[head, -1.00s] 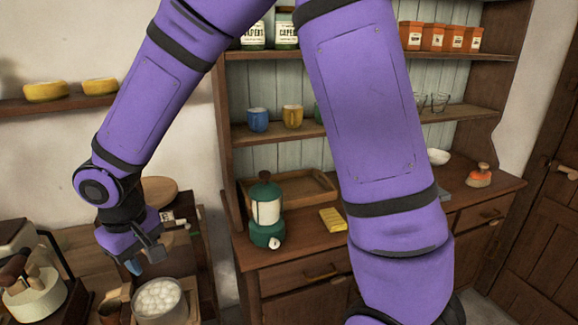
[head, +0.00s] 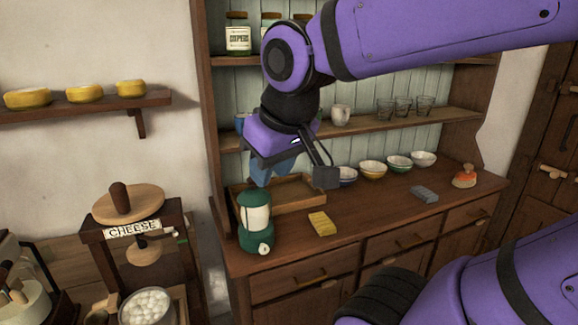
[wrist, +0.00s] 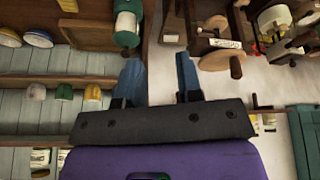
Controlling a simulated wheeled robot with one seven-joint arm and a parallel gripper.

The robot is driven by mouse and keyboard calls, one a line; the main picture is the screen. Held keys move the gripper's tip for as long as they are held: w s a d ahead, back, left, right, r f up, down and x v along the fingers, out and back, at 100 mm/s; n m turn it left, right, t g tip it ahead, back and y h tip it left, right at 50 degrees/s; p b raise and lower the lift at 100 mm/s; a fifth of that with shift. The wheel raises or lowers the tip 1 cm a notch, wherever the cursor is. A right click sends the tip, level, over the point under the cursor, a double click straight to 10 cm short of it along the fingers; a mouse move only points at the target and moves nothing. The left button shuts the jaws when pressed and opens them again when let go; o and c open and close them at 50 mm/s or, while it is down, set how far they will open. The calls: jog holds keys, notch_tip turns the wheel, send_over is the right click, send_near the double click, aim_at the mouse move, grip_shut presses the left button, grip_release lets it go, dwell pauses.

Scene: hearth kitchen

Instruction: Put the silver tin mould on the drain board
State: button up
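My gripper (head: 275,170) hangs in front of the dresser, above its counter near the green lantern. In the wrist view its two blue fingers (wrist: 160,78) are spread apart with nothing between them. A small grey ribbed block (head: 425,194) lies on the right part of the counter, well away from my gripper; it may be the silver tin mould, but I cannot tell for sure. A shallow wooden tray (head: 303,208) lies at the back left of the counter, partly hidden by my gripper and the lantern. I cannot tell whether it is the drain board.
The green lantern (head: 254,222) and a yellow ribbed block (head: 322,223) stand on the counter's left half. Several bowls (head: 398,163) line its back, and an orange-and-white object (head: 464,177) sits at right. A cheese press (head: 130,228) and a pot (head: 145,305) stand at left. Mid-counter is clear.

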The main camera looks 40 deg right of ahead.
jog(key=s, duration=0.1)
jog(key=s+d, duration=0.1)
jog(key=shift+s+d+r, duration=0.15)
jog(key=shift+s+r, duration=0.1)
jog(key=shift+s, duration=0.15)
dwell(1.1)
